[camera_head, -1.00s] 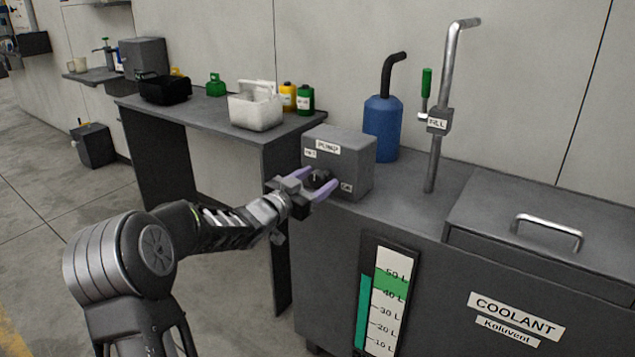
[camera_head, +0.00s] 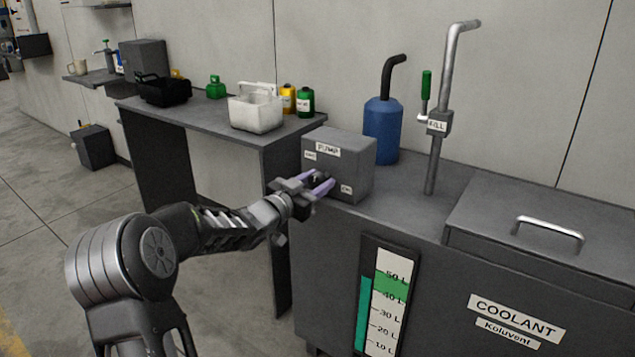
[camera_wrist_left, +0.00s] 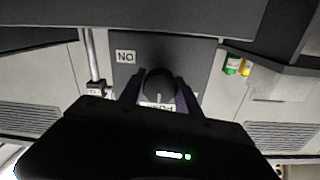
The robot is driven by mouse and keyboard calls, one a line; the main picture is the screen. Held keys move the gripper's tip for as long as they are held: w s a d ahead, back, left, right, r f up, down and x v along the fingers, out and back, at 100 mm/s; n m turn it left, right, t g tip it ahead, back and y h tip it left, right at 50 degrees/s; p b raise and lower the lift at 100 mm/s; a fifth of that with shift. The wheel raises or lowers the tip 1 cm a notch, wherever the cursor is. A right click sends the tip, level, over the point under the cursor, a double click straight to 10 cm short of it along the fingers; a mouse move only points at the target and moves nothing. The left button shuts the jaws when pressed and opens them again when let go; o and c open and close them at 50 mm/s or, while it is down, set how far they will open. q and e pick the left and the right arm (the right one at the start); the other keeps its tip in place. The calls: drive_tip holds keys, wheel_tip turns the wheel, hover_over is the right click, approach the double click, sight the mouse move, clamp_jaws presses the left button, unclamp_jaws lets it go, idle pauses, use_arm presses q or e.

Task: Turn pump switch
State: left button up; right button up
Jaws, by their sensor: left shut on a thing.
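The grey pump box (camera_head: 347,150), labelled PUMP, sits at the left end of the coolant tank's top. Its round black switch knob (camera_wrist_left: 159,83) shows in the left wrist view, with a light mark on it. An ON label (camera_wrist_left: 125,56) appears upside down near it. My left gripper (camera_head: 324,180) is at the front of the box, shut on the knob with one finger on each side. In the head view the fingers mostly hide the knob. Another label on the box is partly covered in the wrist view. My right gripper is not in view.
A blue canister (camera_head: 382,130) and a metal fill pipe (camera_head: 437,150) with a green handle stand behind and right of the box. A side table (camera_head: 200,115) at left holds a white caddy (camera_head: 256,110) and bottles.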

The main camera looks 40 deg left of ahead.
use_arm(q)
clamp_jaws()
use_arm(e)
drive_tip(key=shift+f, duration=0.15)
use_arm(q)
drive_tip(key=shift+d+f+m+b, duration=0.1)
drive_tip(key=shift+f+m+b, duration=0.05)
drive_tip(key=shift+m+b, duration=1.25)
drive_tip(key=m+b, duration=0.2)
drive_tip(key=m, duration=0.3)
drive_tip(key=m+b, duration=0.4)
drive_tip(key=m, duration=0.1)
drive_tip(key=shift+f, duration=0.1)
drive_tip(key=m+b, duration=0.2)
drive_tip(key=m, duration=0.1)
drive_tip(key=shift+m+b, duration=0.55)
drive_tip(key=shift+m, duration=0.45)
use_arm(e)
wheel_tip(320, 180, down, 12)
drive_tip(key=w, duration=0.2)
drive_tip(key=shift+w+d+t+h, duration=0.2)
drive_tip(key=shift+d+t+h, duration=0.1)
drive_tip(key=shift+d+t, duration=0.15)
